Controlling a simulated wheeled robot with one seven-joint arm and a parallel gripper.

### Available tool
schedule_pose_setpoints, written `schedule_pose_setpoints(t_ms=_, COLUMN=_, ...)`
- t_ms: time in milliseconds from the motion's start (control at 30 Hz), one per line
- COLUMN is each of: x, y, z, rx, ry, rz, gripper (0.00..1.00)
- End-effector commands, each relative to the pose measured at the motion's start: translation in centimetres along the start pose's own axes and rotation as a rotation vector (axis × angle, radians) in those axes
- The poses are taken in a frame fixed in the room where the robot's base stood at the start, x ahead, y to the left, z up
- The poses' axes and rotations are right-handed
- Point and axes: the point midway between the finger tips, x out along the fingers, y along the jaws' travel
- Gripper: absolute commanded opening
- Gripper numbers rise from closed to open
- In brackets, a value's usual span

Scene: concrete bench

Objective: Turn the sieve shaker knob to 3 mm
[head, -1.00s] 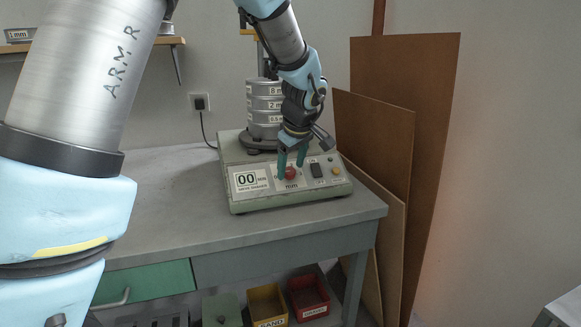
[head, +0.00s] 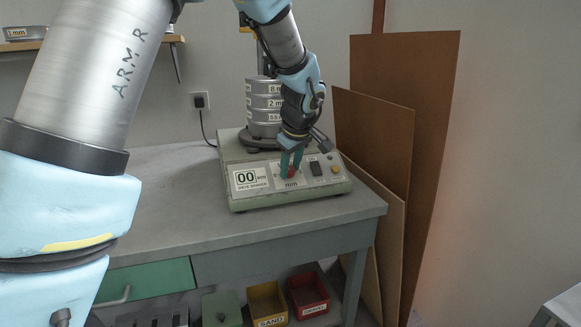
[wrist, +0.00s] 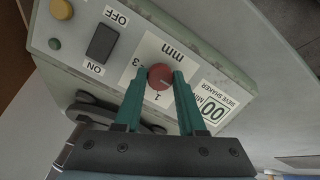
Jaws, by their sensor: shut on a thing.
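The sieve shaker (head: 240,205) is a pale green-grey box on the bench with a sloped front panel. Its red round knob (wrist: 160,77) sits on a white dial plate (wrist: 148,48) marked "mm", with "3" and "1" readable beside the knob in the wrist view. My gripper (wrist: 161,76) is shut on the knob, one green finger on each side. In the head view my gripper (head: 291,165) comes down from above and partly covers the knob (head: 291,172). A small pale mark shows on the knob, but where it points is hard to tell.
A display (head: 250,179) reading "00" is left of the knob, a black ON/OFF switch (head: 316,169) and an orange button (head: 335,168) right of it. The sieve stack (head: 262,108) stands behind my gripper. Brown boards (head: 385,130) lean at right. The bench's left part (head: 165,200) is clear.

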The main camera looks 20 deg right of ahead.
Motion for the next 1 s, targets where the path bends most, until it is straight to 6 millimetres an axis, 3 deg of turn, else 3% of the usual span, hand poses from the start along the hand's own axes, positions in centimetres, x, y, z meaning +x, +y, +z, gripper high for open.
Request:
schedule_pose_setpoints(t_ms=533, x=0.0, y=0.01, z=0.02, rx=0.049, ry=0.001, rz=-0.006, gripper=0.0)
schedule_pose_setpoints(t_ms=1000, x=-0.02, y=0.09, z=0.1, rx=0.41, ry=0.012, rz=-0.046, gripper=0.0)
